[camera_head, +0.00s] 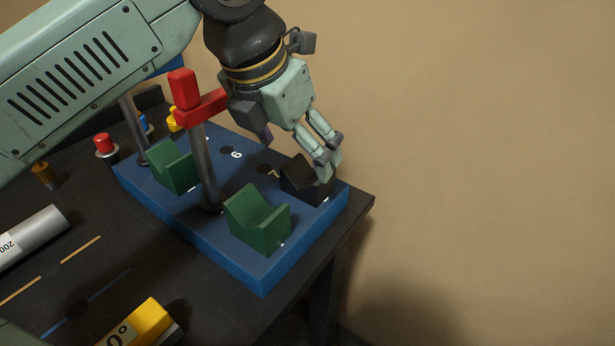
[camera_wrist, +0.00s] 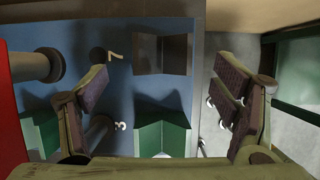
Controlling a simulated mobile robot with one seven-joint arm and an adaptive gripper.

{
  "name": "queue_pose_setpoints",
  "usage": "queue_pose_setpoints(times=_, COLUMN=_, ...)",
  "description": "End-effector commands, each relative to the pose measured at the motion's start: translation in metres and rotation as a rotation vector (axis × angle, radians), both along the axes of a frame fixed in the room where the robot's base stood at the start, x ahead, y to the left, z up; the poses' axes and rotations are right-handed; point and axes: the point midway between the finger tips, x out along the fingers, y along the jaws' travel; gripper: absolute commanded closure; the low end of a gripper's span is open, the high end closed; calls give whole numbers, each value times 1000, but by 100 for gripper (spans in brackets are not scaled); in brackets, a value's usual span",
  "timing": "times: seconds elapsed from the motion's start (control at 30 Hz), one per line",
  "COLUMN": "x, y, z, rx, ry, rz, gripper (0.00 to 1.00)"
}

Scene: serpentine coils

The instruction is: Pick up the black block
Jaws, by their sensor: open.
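The black block (camera_head: 299,180) has a V-shaped notch and sits on the far right corner of the blue base (camera_head: 225,250). In the wrist view the black block (camera_wrist: 160,54) is upper centre, beyond the fingertips, near the base's edge. My gripper (camera_head: 328,160) reaches down over the block and covers its right part in the head view. In the wrist view my gripper (camera_wrist: 158,82) has its fingers wide apart with nothing between the pads. Whether a finger touches the block cannot be told.
A red clamp (camera_head: 203,107) on a grey post (camera_head: 205,170) stands close left of my gripper. Two green V-blocks, one nearer (camera_head: 258,218) and one farther left (camera_head: 172,166), share the base. The dark table (camera_head: 215,320) ends just right of the base; a tan wall lies beyond.

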Motion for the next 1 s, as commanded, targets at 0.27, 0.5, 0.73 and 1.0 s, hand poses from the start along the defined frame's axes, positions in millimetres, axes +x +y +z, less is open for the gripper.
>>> queue_pose_setpoints(times=0.27, x=6, y=-8, z=-22, rx=1, ry=2, rz=-2, gripper=18)
queue_pose_setpoints(times=0.5, x=16, y=-17, z=-52, rx=-1, ry=1, rz=-2, gripper=18)
queue_pose_setpoints(times=0.73, x=18, y=-18, z=-57, rx=-1, ry=-1, rz=0, gripper=18)
queue_pose_setpoints(times=1.0, x=18, y=-18, z=-57, rx=-1, ry=-1, rz=0, gripper=32)
